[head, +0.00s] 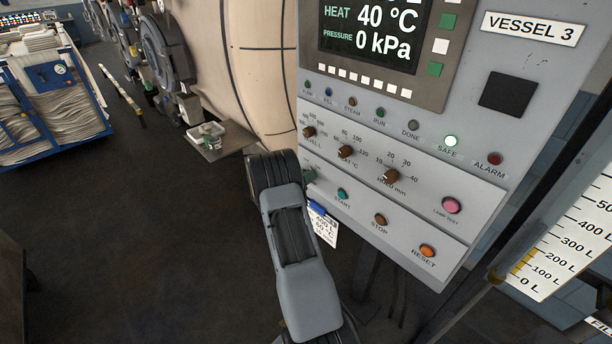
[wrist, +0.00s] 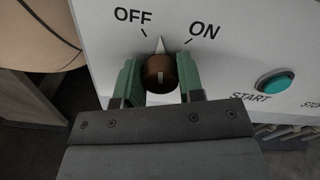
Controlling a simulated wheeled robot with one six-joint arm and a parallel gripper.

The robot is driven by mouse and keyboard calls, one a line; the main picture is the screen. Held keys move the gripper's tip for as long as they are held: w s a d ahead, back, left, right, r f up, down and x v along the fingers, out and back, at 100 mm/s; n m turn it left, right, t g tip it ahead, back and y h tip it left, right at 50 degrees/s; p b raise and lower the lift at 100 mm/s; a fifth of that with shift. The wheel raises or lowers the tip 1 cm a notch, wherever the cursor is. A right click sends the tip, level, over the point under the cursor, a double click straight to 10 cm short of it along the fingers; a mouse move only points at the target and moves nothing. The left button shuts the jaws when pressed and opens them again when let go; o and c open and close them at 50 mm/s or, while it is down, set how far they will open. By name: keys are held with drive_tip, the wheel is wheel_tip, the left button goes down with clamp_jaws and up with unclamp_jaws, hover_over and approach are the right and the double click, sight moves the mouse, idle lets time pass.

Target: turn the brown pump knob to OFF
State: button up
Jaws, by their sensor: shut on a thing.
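The brown pump knob (wrist: 161,74) is on the light grey panel in the wrist view, below the OFF label (wrist: 132,15) and the ON label (wrist: 204,30). Its white pointer (wrist: 160,46) stands between the OFF and ON tick marks. My gripper (wrist: 159,64) is shut on the knob, with one green finger on each side. In the head view my arm hides the knob, and only a bit of a green finger of my gripper (head: 310,176) shows at the panel's left edge.
The teal START button (wrist: 273,83) is close to the right of my gripper. Other brown knobs (head: 345,151) sit above, and the STOP (head: 380,220) and RESET (head: 427,251) buttons lie further right. A small shelf (head: 222,145) juts out left of the panel.

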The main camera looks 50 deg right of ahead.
drive_tip(key=shift+n+p, duration=0.5)
drive_tip(key=shift+n, duration=1.6)
drive_tip(key=o, duration=0.9)
drive_tip(key=a, duration=0.4)
drive_tip(key=a+b, duration=0.1)
drive_tip(key=a, duration=0.4)
drive_tip(key=w+a+b, duration=0.1)
drive_tip(key=a, duration=0.3)
drive_tip(key=shift+a, duration=0.35)
